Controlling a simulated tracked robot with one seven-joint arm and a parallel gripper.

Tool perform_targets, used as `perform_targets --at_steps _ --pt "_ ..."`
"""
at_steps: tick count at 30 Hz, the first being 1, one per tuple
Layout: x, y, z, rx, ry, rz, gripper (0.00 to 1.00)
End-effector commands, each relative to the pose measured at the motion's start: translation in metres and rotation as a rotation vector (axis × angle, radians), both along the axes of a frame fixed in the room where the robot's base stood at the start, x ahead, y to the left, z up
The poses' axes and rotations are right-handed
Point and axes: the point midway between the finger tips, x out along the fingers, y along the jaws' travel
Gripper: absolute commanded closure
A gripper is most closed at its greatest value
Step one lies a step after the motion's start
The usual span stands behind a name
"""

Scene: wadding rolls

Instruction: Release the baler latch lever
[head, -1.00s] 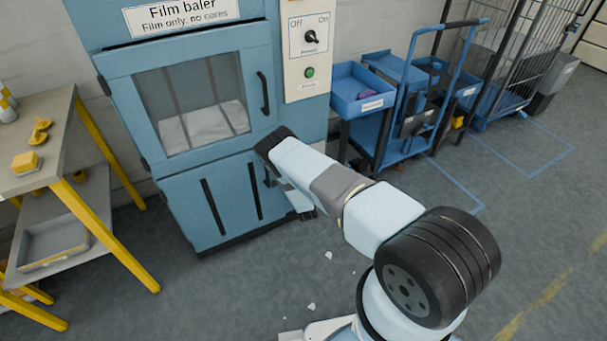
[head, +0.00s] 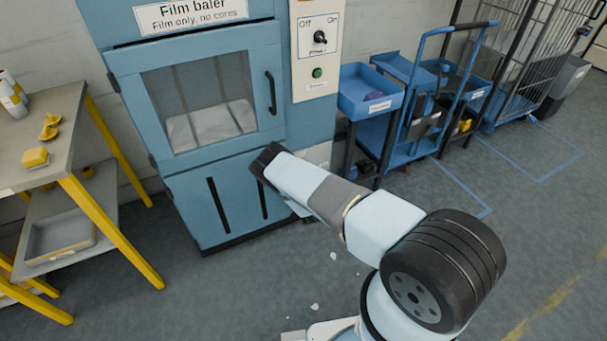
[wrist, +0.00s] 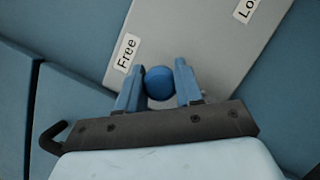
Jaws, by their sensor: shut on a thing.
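The blue film baler (head: 225,213) stands at the back left, with its windowed upper door shut. The baler latch lever shows in the wrist view as a round blue knob (wrist: 160,83) on a grey plate (wrist: 190,35). The knob is close to the "Free" label (wrist: 126,53). A second label, cut off to "Lo", is at the plate's upper right. My gripper (wrist: 158,70) is shut on the knob, one blue finger on each side. The lever's shaft is not visible. In the head view my arm hides the latch and the fingers.
A power switch panel (head: 317,60) is on the baler's right front. A yellow-legged table (head: 45,130) stands at left. Blue trolleys (head: 375,130) and a wire cage (head: 540,55) stand at right. Small white scraps lie on the otherwise open floor before the baler.

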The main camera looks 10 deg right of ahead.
Motion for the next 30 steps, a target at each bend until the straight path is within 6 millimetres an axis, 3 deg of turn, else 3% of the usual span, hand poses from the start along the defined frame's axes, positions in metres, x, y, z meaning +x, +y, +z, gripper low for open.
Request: perform_targets --at_steps 2,3,10,20,23,30 --pt "-0.007 0.003 -0.009 -0.001 0.016 0.005 1.00" --pt "-0.008 0.003 -0.009 0.000 0.016 0.005 0.62" --pt "-0.005 0.002 -0.005 0.001 0.010 0.002 0.40" --pt "-0.006 0.001 -0.004 0.001 0.006 0.001 0.39" --pt "-0.015 0.001 -0.006 0.001 0.006 0.001 0.39" --pt "-0.057 0.002 -0.016 0.000 0.008 0.002 0.39"
